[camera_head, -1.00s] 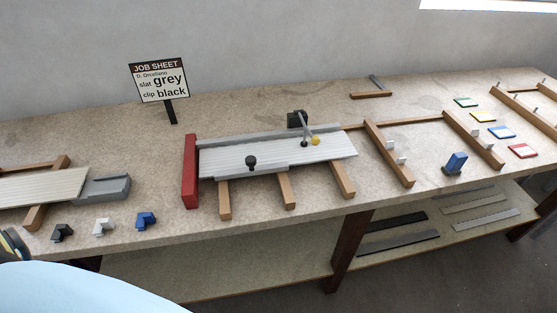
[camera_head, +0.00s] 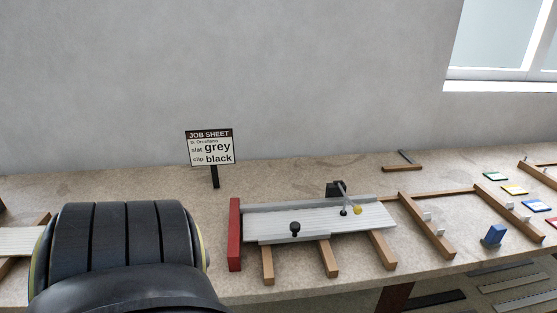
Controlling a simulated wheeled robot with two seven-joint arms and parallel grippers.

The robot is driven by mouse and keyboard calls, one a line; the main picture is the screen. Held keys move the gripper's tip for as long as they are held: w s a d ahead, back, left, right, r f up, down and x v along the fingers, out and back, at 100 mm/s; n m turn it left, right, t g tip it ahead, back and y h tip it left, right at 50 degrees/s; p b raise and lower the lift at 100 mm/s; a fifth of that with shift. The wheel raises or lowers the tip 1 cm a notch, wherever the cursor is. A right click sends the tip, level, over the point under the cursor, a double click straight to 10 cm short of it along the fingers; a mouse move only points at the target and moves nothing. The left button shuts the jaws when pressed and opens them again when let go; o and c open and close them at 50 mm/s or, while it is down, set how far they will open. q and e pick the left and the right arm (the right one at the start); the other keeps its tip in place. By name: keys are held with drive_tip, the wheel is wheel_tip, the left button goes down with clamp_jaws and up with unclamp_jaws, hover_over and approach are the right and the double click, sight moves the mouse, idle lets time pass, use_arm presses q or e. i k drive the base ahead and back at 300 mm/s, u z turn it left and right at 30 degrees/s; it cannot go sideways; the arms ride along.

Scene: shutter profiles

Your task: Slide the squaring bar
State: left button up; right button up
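The slat panel (camera_head: 335,221) lies on wooden bearers (camera_head: 331,258) on the bench. A red bar (camera_head: 234,235) stands across its left end, and I take this for the squaring bar. A grey rail (camera_head: 285,207) runs along the back of the panel. A grey strip with a black knob (camera_head: 295,228) sits at its front edge. A clamp with a yellow tip (camera_head: 357,210) rests over the back right part. A dark rounded part of my arm fills the lower left and hides the bench there. Neither gripper's fingers show.
A job sheet sign (camera_head: 211,149) stands behind the panel and reads slat grey, clip black. A wooden frame (camera_head: 427,226) and a blue block (camera_head: 494,236) are to the right. Coloured cards (camera_head: 514,190) lie further right.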

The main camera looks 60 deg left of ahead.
sight(295, 227)
drive_tip(key=k, duration=0.4)
drive_tip(key=u, duration=0.8)
